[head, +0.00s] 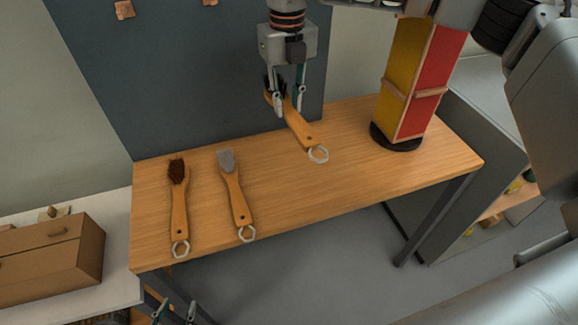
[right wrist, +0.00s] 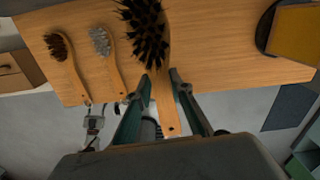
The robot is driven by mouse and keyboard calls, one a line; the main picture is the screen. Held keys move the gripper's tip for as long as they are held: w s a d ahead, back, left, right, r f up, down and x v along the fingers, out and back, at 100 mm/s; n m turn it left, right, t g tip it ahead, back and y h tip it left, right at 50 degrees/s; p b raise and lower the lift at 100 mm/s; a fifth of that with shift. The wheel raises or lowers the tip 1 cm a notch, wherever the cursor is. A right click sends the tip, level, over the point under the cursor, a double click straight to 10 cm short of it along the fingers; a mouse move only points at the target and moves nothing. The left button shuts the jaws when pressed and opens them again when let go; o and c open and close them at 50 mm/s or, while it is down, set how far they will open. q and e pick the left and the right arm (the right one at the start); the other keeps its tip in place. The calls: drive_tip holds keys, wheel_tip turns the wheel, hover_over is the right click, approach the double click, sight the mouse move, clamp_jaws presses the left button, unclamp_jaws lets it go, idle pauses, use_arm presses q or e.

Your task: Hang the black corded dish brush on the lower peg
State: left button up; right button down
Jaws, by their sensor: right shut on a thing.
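The black-bristled dish brush (head: 298,127) has a wooden handle and a pale cord loop (head: 318,154) at its end. My right gripper (head: 288,105) is shut on it and holds it, tilted, above the table, loop end toward the front. In the right wrist view its black bristles (right wrist: 146,32) and handle (right wrist: 164,95) show between the fingers. My left gripper (head: 176,313) is low at the front left, fingers apart and empty. Two wooden peg mounts (head: 124,9) and (head: 210,2) show on the grey panel at the top edge; I cannot tell which is lower.
A brown-bristled brush (head: 179,207) and a grey-bristled brush (head: 236,195) lie on the wooden table (head: 340,190), each with a pale loop. A yellow and red block (head: 413,80) stands on a black round base at the right. Wooden drawers (head: 50,250) sit at left.

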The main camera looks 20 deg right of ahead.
sight(288, 168)
wheel_tip(288, 168, down, 19)
drive_tip(key=shift+r, duration=0.15)
idle(0.4)
drive_tip(key=shift+f, duration=0.2)
drive_tip(key=c, duration=1.8)
unclamp_jaws()
drive_tip(key=shift+f, duration=0.15)
wheel_tip(288, 168, up, 8)
drive_tip(key=shift+a+r, duration=0.1)
drive_tip(key=shift+a, duration=0.05)
